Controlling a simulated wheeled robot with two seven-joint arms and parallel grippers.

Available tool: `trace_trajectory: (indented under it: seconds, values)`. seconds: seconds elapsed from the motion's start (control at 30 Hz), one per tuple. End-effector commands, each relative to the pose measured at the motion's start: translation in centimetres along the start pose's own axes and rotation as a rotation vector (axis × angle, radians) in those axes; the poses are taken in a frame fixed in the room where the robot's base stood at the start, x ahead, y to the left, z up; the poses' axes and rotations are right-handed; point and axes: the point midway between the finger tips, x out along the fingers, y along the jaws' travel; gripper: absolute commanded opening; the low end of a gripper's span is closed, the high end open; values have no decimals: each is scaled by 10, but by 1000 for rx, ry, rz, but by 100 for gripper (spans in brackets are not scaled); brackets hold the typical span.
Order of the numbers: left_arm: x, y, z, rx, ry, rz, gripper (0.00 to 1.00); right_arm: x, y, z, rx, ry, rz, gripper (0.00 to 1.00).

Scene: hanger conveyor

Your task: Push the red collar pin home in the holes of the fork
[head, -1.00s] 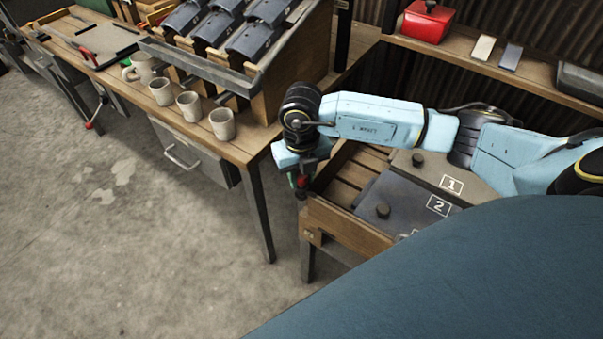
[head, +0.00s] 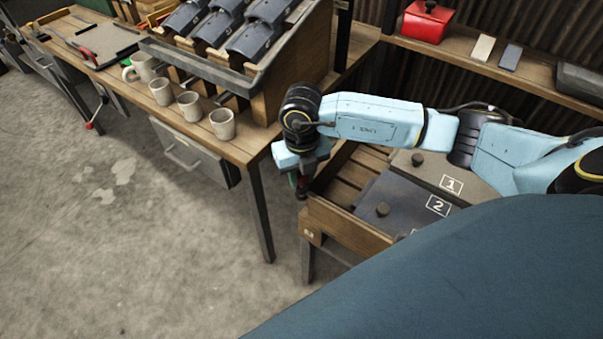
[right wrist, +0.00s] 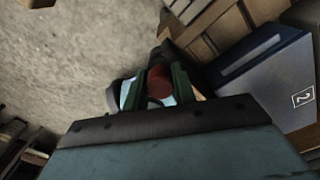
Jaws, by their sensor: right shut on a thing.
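My right gripper (head: 297,182) points down at the front left corner of the wooden crate in the head view. In the right wrist view its green fingers (right wrist: 160,85) are shut on the round red collar pin (right wrist: 160,77). Only a small dark red part of the pin (head: 303,182) shows in the head view. Dark and pale blue parts lie around and below the pin in the wrist view. I cannot tell whether these are the fork, and I cannot see its holes or how deep the pin sits. My left gripper is not in view.
Several mugs (head: 222,124) stand along the edge of the workbench (head: 240,147). A red tin (head: 427,22) is on the back shelf. The floor at left is clear.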

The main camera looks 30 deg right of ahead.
Motion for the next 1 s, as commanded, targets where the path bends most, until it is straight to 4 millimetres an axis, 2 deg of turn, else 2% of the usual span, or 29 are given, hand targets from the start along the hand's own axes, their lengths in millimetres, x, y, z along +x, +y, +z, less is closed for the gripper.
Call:
trace_trajectory:
  seconds: [0.8,0.83,1.0]
  values:
    - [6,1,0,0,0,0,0,9,0,0,0,1,0,7]
    - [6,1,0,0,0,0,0,9,0,0,0,1,0,28]
    - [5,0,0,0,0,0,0,10,-1,-1,1,3,-4,50]
